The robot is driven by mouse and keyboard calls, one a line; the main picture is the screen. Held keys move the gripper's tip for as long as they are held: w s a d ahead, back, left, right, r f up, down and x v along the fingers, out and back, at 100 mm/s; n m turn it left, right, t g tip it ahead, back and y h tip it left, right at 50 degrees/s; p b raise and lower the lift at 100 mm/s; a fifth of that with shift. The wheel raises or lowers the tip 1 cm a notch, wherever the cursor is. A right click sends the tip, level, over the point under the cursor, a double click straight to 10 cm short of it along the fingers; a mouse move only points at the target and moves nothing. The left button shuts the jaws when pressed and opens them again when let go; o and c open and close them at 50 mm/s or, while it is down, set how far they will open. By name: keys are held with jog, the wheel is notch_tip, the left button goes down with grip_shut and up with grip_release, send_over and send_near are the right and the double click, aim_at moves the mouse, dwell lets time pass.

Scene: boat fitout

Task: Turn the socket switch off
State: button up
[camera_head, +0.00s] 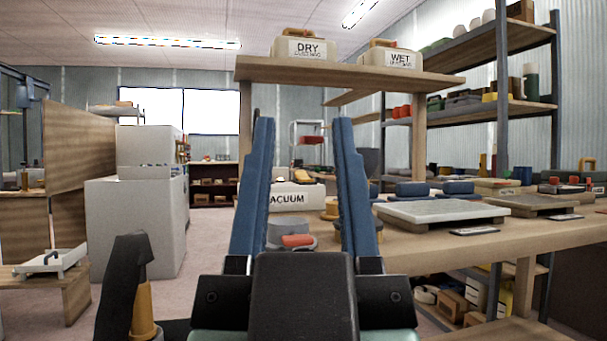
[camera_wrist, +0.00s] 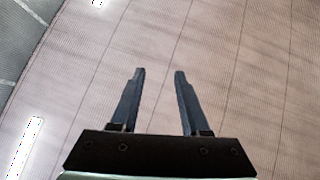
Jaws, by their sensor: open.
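My gripper (camera_head: 304,190) stands upright in the middle of the head view, close to the camera, with two blue fingers apart and nothing between them. In the wrist view my gripper (camera_wrist: 158,95) is also open and empty, with a ceiling of pale panels behind it. I cannot make out a socket switch in either view. Part of the bench behind the gripper is hidden by its fingers.
A wooden workbench (camera_head: 425,245) runs along the right, bearing grey slabs on boards (camera_head: 440,211) and a box marked VACUUM (camera_head: 290,203). DRY (camera_head: 304,47) and WET (camera_head: 389,58) boxes sit on a shelf above. White cabinets (camera_head: 130,225) stand left; floor shows between.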

notch_tip(320, 180, up, 5)
jog(key=p, duration=0.4)
jog(key=shift+p, duration=0.35)
grip_shut()
notch_tip(320, 180, up, 11)
jog(key=p, duration=1)
jog(key=shift+p, duration=0.4)
